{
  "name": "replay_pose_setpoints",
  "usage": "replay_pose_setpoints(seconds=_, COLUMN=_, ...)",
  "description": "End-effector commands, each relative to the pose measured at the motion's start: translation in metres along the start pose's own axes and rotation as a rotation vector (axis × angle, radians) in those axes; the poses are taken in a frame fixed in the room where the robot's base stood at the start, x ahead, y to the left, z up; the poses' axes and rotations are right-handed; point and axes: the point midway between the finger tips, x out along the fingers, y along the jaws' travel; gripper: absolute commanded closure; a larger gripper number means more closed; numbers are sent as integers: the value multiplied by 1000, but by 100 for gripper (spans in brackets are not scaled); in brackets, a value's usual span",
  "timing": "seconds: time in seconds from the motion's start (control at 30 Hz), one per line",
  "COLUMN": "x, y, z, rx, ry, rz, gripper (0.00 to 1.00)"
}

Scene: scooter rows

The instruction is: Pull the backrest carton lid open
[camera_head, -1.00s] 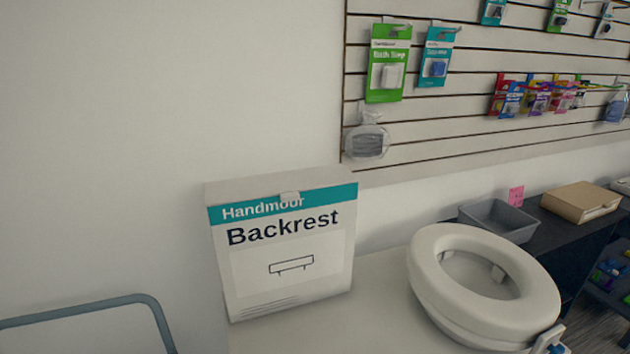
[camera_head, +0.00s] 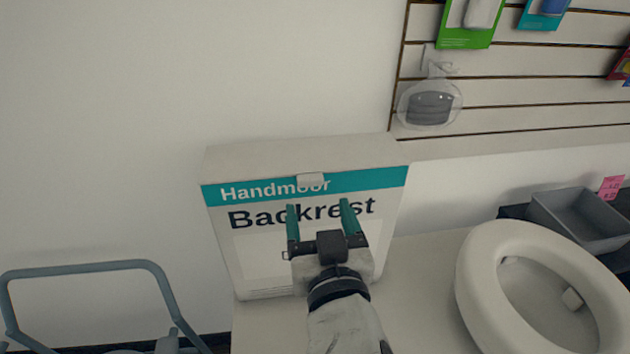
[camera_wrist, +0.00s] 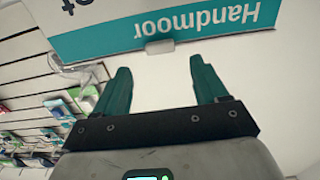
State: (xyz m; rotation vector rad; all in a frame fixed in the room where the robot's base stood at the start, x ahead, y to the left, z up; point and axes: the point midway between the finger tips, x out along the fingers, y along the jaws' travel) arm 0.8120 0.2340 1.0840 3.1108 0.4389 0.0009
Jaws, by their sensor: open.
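The backrest carton (camera_head: 225,240) stands upright on a white counter, its printed front facing me. Its pale lid (camera_head: 300,152) lies shut across the top. A small light tab (camera_head: 310,180) sits at the front edge of the lid, over the teal band. My gripper (camera_head: 320,208) is open and empty in front of the carton, its teal fingers pointing up toward the tab and hiding part of the lettering. In the wrist view the tab (camera_wrist: 160,46) shows beyond and between the open fingers (camera_wrist: 157,85), apart from them, with the carton upside down.
A white raised toilet seat (camera_head: 475,262) is on the counter to the right. A grey bin (camera_head: 580,220) lies beyond it. A grey metal frame (camera_head: 85,267) stands at the left. A slatted wall with hanging packages (camera_head: 430,104) rises behind at the right.

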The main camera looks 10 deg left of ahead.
Motion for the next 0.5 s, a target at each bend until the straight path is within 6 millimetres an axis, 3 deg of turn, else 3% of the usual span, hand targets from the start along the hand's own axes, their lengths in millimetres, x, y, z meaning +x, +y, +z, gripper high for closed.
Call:
replay_pose_setpoints(seconds=0.2, x=40, y=1, z=-2, rx=0, ry=0, rz=2, gripper=28)
replay_pose_setpoints(seconds=0.5, x=67, y=1, z=0, rx=0, ry=-1, rz=0, gripper=28)
